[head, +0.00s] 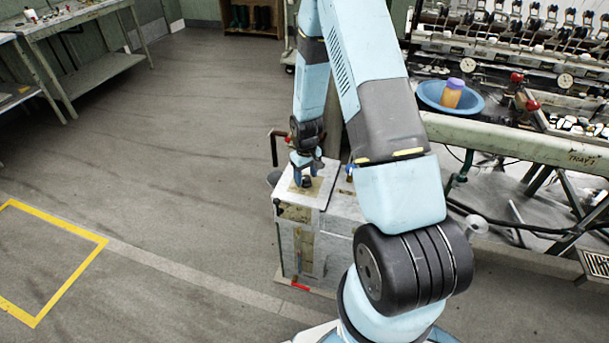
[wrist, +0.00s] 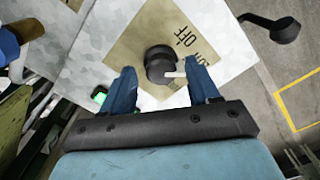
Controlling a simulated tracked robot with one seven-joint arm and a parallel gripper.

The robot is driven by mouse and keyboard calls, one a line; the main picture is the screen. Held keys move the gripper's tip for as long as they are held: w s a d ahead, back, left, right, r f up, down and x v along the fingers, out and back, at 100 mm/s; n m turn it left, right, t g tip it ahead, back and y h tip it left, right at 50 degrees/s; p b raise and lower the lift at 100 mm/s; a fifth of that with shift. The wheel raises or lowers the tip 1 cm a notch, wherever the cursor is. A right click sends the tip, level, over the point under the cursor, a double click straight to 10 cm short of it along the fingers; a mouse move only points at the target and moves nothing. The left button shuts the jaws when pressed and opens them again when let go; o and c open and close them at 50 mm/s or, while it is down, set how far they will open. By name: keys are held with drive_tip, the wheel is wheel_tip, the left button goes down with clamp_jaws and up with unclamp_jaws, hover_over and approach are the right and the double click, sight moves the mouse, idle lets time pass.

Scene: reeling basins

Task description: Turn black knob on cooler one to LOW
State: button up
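The cooler (head: 323,228) is a pale grey box on the floor below my arm. On its top is a tan label plate (wrist: 128,48) with dark lettering, partly readable in the wrist view. The pointer points to the right in the wrist view. My gripper (wrist: 163,82) is open, its two blue fingers on either side of the knob's near edge. I cannot tell whether they touch it. In the head view my gripper (head: 306,178) points down over the cooler top.
A black lever handle (wrist: 276,28) sticks out beside the cooler. A small green light (wrist: 99,96) shows near the left finger. A blue basin (head: 432,95) with an orange jar (head: 452,93) stands at the reeling bench on the right. The floor at left is clear, with a yellow outline (head: 68,227).

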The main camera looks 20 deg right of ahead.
wheel_tip(320, 180, up, 14)
drive_tip(key=shift+f, duration=0.15)
idle(0.7)
idle(0.4)
wheel_tip(320, 180, up, 14)
drive_tip(key=m+t, duration=0.1)
drive_tip(key=t, duration=0.1)
hover_over(306, 176)
drive_tip(key=s, duration=0.4)
drive_tip(key=s+r, duration=0.7)
drive_tip(key=r, duration=0.3)
drive_tip(key=s+r+m+t, duration=0.1)
drive_tip(key=s+r, duration=0.4)
drive_tip(key=s, duration=0.4)
drive_tip(key=s+a+r+m+t, duration=0.1)
drive_tip(key=s+r+t, duration=0.1)
drive_tip(key=s+r, duration=0.3)
drive_tip(key=s, duration=0.3)
drive_tip(key=shift+s+r+m+t, duration=0.25)
drive_tip(key=shift+s+m+t, duration=0.05)
drive_tip(key=shift+s, duration=0.05)
drive_tip(key=shift+a, duration=0.1)
